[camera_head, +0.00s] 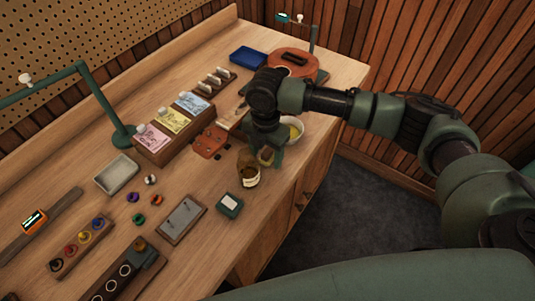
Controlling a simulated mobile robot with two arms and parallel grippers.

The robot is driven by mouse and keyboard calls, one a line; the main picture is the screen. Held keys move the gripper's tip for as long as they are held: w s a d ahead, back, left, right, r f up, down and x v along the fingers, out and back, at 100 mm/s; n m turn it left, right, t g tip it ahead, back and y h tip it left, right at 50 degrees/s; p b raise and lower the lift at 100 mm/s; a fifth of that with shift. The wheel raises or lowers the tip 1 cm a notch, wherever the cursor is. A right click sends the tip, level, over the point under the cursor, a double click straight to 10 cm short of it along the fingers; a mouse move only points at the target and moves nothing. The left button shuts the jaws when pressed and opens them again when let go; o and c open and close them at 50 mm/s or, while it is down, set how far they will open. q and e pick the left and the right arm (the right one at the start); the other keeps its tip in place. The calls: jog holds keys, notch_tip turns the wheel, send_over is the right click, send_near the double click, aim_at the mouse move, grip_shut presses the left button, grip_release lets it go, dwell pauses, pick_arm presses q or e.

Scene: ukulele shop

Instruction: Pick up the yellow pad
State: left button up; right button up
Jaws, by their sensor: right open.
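A yellow item (294,132) shows inside a white bowl (299,124) near the right edge of the workbench. It is partly hidden by my right gripper and is too small to make out clearly. Another yellow piece, a flat printed yellow packet (173,121), sits in a wooden rack between a pink packet (153,138) and a blue packet (192,103). My right gripper (267,157) points down over the bench, just left of the bowl and beside an amber jar (248,176). It is open, and I see nothing held in it. My left gripper is out of view.
A small green box (229,205) and a grey plate on a board (182,219) lie in front. A round-topped wooden ukulele body (291,60) and a blue box (247,59) stand at the back. A green lamp stand (122,135) rises at left. Bare wood shows between items.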

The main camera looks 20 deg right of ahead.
aim_at(266, 153)
grip_shut()
jog(key=shift+r, duration=0.15)
jog(key=shift+w+r, duration=0.1)
jog(key=shift+r, duration=0.15)
notch_tip(266, 153, up, 19)
jog(key=b, duration=0.3)
jog(key=shift+r, duration=0.15)
